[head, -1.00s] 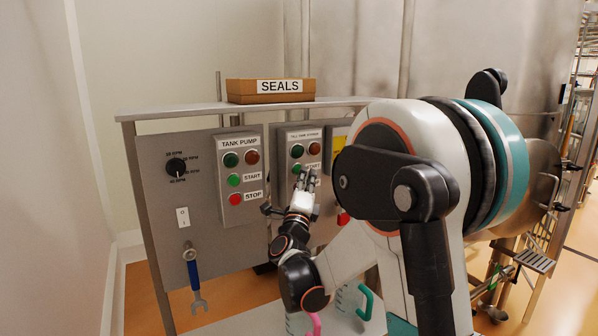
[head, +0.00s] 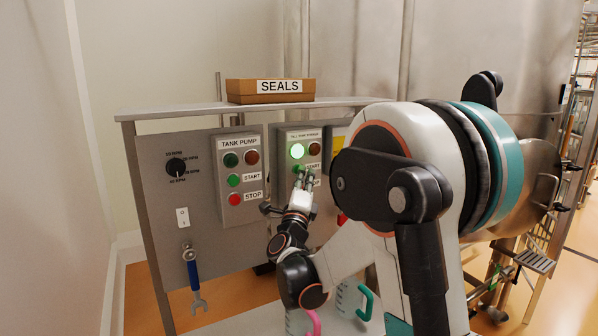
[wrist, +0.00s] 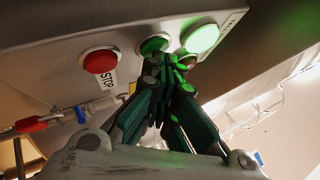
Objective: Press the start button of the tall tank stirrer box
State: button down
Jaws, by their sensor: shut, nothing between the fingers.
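The tall tank stirrer box (head: 287,136) is a grey box on the panel, its small label hard to read. Its upper left lamp (head: 297,151) glows bright green; the lamp also shows lit in the wrist view (wrist: 201,38). The dark red lamp (head: 314,149) beside it is unlit. The green start button (wrist: 154,45) sits right at my fingertips in the wrist view; contact cannot be told exactly. The red stop button (wrist: 100,60) is to its left there. My gripper (head: 305,174) is shut and empty, in front of the box, hiding its lower part in the head view.
The similar tank pump box (head: 238,158) is to the left. A dial (head: 176,167), a white switch (head: 182,217) and a hanging blue-handled wrench (head: 193,277) are further left. A SEALS box (head: 270,91) stands on the shelf above. Jugs with pink and green handles are below.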

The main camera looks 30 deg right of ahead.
jog(key=shift+s, duration=0.75)
jog(key=shift+s, duration=0.15)
jog(key=s, duration=0.4)
jog(key=shift+s+d, duration=0.1)
jog(key=shift+s, duration=0.25)
jog(key=shift+b, duration=0.3)
